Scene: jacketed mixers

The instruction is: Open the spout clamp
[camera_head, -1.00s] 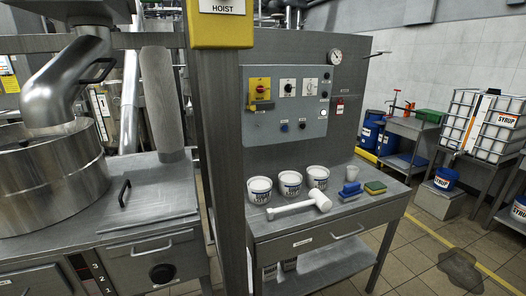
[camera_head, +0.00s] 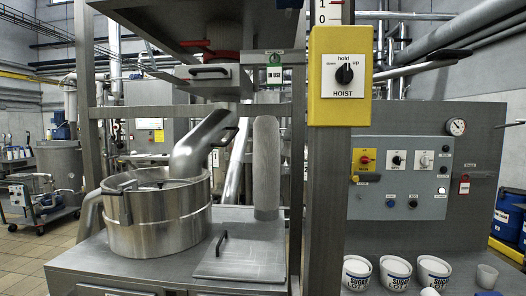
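A metal spout pipe (camera_head: 202,143) slants down from the upper right to the lidded steel mixer vessel (camera_head: 160,218). A dark lever handle (camera_head: 228,134) shows at the pipe's upper end; I cannot tell whether it is the spout clamp, or whether it is open or shut. Above hangs a steel hopper (camera_head: 190,22) with a red ring (camera_head: 208,54) around its outlet. Below the ring is a grey box with a black handle (camera_head: 209,72). Neither of my grippers is in view.
A steel post with a yellow hoist switch box (camera_head: 341,76) stands right of the vessel. A ribbed grey sleeve (camera_head: 266,165) stands behind a flat lid with a black handle (camera_head: 222,243). A control panel (camera_head: 400,178) and several white tubs (camera_head: 394,271) are at right.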

